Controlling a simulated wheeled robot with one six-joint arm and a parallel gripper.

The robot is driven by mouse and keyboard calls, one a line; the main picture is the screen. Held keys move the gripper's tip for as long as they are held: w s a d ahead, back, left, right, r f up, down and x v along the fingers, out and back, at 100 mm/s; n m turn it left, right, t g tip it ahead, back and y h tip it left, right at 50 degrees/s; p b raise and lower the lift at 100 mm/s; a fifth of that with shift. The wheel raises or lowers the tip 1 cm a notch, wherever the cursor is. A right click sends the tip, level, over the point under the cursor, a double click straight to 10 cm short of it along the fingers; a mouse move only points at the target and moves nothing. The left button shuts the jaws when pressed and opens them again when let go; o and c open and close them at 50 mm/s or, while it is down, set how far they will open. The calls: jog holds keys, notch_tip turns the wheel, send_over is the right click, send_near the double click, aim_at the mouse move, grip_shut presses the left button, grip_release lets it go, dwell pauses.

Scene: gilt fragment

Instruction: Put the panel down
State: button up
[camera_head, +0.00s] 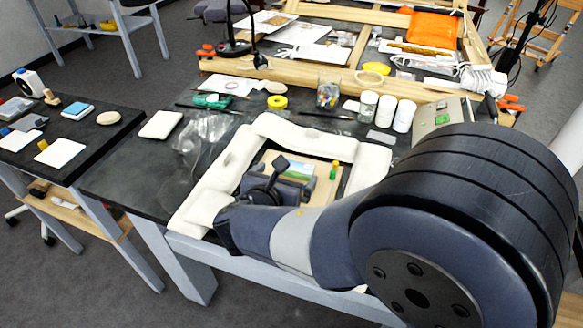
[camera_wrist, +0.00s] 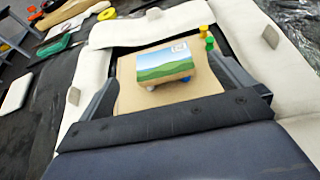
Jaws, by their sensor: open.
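The panel (camera_wrist: 163,64), a small picture of green hills under a blue sky, lies above a tan board (camera_wrist: 128,97) inside a ring of white padding (camera_wrist: 150,30). It also shows in the head view (camera_head: 299,168), partly hidden by my arm. Small pale and blue bits show under its near edge, so it seems slightly raised. My gripper (camera_wrist: 166,75) is open, one finger on each side of the panel, with visible gaps to both. It also shows in the head view (camera_head: 285,183). I cannot tell how high the fingers are above the board.
White jars (camera_head: 404,115) and a glass of colored bits (camera_head: 327,95) stand behind the padding. Crumpled clear film (camera_head: 205,140) lies left of it.

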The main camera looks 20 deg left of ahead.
aim_at(295, 169)
jog(key=v, duration=0.6)
jog(key=shift+s+r, duration=0.1)
jog(key=shift+s, duration=0.05)
jog(key=x, duration=0.8)
jog(key=f+b+x, duration=0.1)
jog(key=x, duration=0.3)
jog(key=shift+f, duration=0.1)
jog(key=shift+f+b, duration=0.2)
jog(key=shift+b, duration=0.1)
jog(key=shift+r+p, duration=0.35)
jog(key=shift+r, duration=0.05)
jog(key=shift+f, duration=0.15)
